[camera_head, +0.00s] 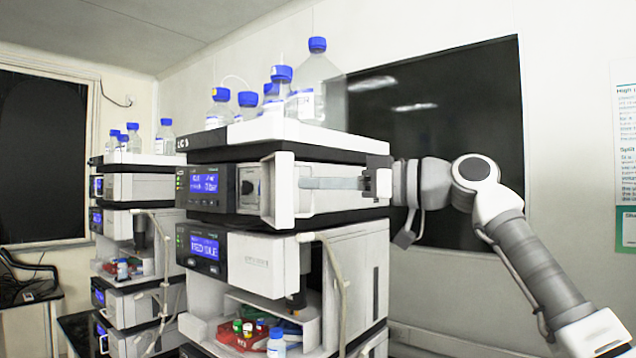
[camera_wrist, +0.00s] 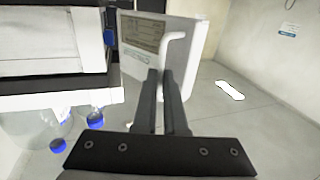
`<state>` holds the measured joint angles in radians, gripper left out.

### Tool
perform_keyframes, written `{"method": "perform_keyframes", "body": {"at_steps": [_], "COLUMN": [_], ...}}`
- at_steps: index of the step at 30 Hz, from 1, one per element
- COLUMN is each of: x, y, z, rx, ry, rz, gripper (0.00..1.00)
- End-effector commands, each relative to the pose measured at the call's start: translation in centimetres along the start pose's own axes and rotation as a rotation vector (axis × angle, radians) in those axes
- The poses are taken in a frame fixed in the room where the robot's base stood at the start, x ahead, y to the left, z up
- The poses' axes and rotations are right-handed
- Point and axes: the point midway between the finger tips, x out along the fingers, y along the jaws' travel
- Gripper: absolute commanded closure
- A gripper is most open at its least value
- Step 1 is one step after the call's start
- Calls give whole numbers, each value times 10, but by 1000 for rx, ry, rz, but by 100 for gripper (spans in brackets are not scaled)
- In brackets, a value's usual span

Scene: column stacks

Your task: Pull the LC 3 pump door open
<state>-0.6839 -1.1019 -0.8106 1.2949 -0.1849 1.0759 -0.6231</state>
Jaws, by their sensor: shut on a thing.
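The LC 3 pump is the module with the lit blue display (camera_head: 205,183), just under the top tray. Its white door (camera_head: 283,212) stands out from the module's front at an angle, partly open. In the wrist view the door (camera_wrist: 197,52) is a white panel with a printed label and a white bent handle (camera_wrist: 173,37). My gripper (camera_head: 304,183) reaches in from the right, its fingers level. In the wrist view my gripper (camera_wrist: 164,74) is shut on the handle; the fingers hide part of it. The exact contact is hard to see.
Bottles with blue caps (camera_head: 281,73) stand on the top tray (camera_head: 270,132). Below the pump is another module (camera_head: 265,262) with a tube at its side (camera_head: 340,285). A second stack (camera_head: 130,187) stands at the left.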

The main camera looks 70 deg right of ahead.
Motion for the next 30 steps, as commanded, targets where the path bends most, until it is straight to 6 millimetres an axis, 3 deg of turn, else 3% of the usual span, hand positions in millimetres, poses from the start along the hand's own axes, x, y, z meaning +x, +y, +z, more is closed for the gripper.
{"method": "perform_keyframes", "body": {"at_steps": [6,7,12,23,30], "x": [4,4,3,-6,-53], "y": [2,2,1,0,1], "z": [3,4,3,1,1], "rx": [1,1,0,0,0], "ry": [-9,-9,-7,-3,0], "rz": [2,2,0,1,3], "gripper": [100,90,62,62,62]}}
